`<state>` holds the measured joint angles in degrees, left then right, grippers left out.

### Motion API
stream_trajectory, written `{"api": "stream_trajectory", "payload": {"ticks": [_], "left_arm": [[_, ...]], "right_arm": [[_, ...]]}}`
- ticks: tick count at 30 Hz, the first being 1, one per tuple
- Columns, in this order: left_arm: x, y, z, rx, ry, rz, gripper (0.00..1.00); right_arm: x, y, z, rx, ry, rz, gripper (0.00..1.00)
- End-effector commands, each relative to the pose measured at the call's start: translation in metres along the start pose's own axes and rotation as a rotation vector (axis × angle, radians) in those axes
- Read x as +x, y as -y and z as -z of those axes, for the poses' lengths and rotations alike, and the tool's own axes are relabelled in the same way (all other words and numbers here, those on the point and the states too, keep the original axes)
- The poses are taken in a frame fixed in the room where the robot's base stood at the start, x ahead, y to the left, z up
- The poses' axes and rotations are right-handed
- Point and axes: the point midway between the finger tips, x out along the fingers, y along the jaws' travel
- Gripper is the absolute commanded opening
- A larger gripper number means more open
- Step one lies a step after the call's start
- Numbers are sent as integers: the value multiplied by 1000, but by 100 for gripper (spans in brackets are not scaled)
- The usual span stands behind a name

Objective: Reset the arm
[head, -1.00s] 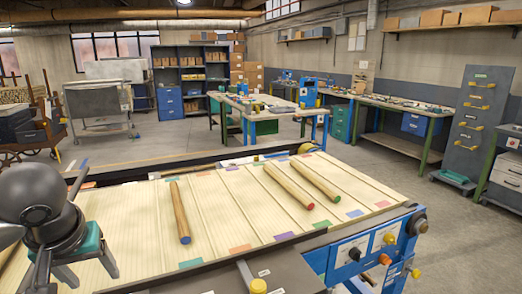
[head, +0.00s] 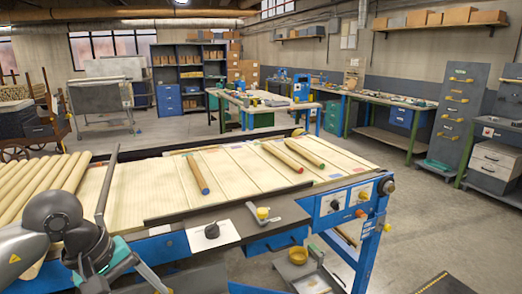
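My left arm comes in at the lower left of the head view. My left gripper (head: 118,270) is low at the bottom edge, in front of the workbench; its fingertips are not clear, so I cannot tell if it is open or shut. My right gripper is not in view. Three wooden rods lie apart on the slatted bed: a blue-ended rod (head: 191,171), a red-ended rod (head: 281,157) and a green-ended rod (head: 305,152). No gripper touches them.
Several pale rods (head: 38,182) lie side by side at left. The blue-framed bench (head: 345,200) has knobs and a yellow button (head: 262,212) along its front. A yellow bowl (head: 298,255) is below. Floor is open at right.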

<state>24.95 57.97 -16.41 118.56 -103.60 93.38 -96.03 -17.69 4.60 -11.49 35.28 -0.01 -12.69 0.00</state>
Motion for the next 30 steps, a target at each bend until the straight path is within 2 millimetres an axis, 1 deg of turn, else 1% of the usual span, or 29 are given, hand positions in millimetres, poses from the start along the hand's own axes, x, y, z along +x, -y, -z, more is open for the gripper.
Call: {"api": "stream_trajectory", "payload": {"ticks": [1,2,3,5,6,8,9,11,12,14,15,16,17,18,19,20,21,23,24,25,26,27,29,30], "left_arm": [[19,-8,-10,-108,105,-56,67],[28,-14,-16,-179,165,-89,67],[39,-23,-23,-287,254,-136,67],[56,-37,-32,-475,399,-205,67],[67,-47,-36,-620,504,-249,67],[83,-61,-36,-863,664,-307,67],[93,-68,-32,-1036,769,-341,67],[111,-74,-22,-1305,919,-380,67],[124,-75,-12,-1493,1016,-401,67],[149,-68,6,-1785,1149,-425,67],[169,-58,18,-1986,1231,-436,67],[186,-48,27,-2141,1288,-443,67],[204,-35,35,-2298,1341,-449,67],[226,-16,43,-2490,1398,-458,67],[243,-1,48,-2624,1431,-463,67],[259,15,50,2735,-1449,465,67],[280,36,52,2621,-1336,430,67],[310,71,49,2456,-1177,386,67],[330,95,44,2352,-1080,362,67],[343,112,40,2275,-1010,349,67],[357,131,33,2199,-940,335,67],[373,154,23,2102,-854,323,67],[396,190,4,1959,-730,308,67],[410,212,-11,1866,-651,300,67]], "right_arm": [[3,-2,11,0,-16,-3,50],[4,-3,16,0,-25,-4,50],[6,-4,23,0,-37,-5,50],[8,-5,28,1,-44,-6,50],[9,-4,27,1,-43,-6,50],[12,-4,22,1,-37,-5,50],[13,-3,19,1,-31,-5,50],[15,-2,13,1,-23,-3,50],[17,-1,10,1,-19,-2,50],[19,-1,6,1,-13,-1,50],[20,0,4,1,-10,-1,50],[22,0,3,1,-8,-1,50],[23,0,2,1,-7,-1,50],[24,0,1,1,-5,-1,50],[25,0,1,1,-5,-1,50],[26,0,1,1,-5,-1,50],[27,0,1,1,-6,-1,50],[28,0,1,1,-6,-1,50],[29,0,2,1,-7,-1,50],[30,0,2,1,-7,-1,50],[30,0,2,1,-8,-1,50],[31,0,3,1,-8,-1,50],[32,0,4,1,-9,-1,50],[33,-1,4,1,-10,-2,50]]}}
